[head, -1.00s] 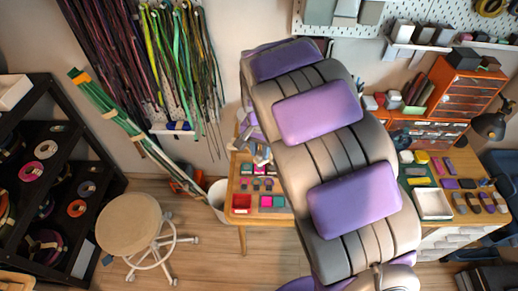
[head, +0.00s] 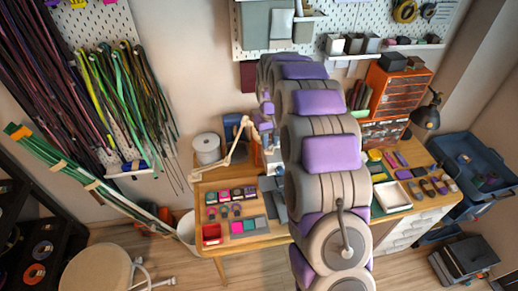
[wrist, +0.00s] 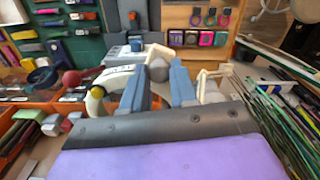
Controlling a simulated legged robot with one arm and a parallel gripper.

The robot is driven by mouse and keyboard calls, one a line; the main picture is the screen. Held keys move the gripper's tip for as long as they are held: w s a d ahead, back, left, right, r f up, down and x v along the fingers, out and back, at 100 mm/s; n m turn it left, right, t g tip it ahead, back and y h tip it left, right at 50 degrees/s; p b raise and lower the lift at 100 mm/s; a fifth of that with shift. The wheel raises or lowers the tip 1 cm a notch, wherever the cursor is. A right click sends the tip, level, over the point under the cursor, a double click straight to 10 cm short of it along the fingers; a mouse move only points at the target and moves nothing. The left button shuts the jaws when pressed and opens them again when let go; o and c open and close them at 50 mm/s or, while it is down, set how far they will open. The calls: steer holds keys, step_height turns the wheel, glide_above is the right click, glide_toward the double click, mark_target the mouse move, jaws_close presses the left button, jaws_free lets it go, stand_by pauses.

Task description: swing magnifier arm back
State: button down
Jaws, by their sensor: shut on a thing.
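The magnifier arm (head: 236,152) is a cream jointed arm standing over the table, left of my own arm in the head view. In the wrist view, its cream parts show on both sides of my fingers, with a curved piece (wrist: 97,96) at the left and links (wrist: 216,76) at the right. My gripper (wrist: 157,72) has two blue-grey fingers shut on a grey rounded knob (wrist: 158,70) that appears to belong to the magnifier arm. In the head view my arm hides most of the gripper and the grip.
An orange drawer cabinet (head: 398,92) and black lamp (head: 425,115) stand at the right. Cords hang at the left; a stool (head: 95,270) stands on the floor.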

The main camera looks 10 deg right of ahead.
steer(key=w+d+n+p, duration=0.1)
steer(key=w+d+n, duration=0.1)
steer(key=w+d, duration=0.2)
steer(key=shift+w+d+p, duration=0.3)
steer(key=shift+w, duration=1)
steer(key=c, duration=0.9)
jaws_free()
steer(key=shift+r, duration=0.1)
steer(key=shift+w+r+p, duration=0.1)
steer(key=shift+r+p, duration=2)
steer(key=shift+r, duration=6.5)
